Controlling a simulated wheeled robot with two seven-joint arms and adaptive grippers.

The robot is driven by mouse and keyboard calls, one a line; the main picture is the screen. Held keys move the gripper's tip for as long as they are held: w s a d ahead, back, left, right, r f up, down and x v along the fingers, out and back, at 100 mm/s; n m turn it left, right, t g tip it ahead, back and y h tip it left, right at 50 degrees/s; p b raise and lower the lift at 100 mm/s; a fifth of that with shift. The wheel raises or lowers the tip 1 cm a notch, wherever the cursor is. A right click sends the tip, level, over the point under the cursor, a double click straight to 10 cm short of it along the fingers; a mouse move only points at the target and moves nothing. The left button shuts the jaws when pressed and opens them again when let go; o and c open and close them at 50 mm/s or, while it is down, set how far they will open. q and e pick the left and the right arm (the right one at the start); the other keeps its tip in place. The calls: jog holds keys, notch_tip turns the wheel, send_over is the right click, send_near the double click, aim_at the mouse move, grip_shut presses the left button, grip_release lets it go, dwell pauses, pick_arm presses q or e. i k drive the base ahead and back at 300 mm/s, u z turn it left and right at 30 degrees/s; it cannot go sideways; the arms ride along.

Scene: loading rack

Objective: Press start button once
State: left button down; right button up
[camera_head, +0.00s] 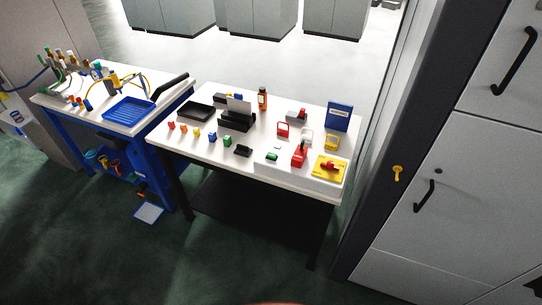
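No start button can be told for sure by a label. A small green button-like piece (272,156) sits near the front edge of the white table (225,165), on its right half. A yellow panel with a red knob or switch (329,168) lies at the table's front right corner. A red device (299,154) stands between them. Neither of my grippers shows in the head view, so nothing is seen touching any of these.
A blue box (339,116) stands at the table's back right. Several small colored pieces line its front left. A second bench with a blue tray (129,111) stands left. Grey cabinets with black handles (425,196) rise at right. Green floor in front is mostly clear.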

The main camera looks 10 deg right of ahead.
aim_at(272, 156)
jog(key=u, duration=0.9)
jog(key=i, duration=1.3)
jog(key=z, duration=0.9)
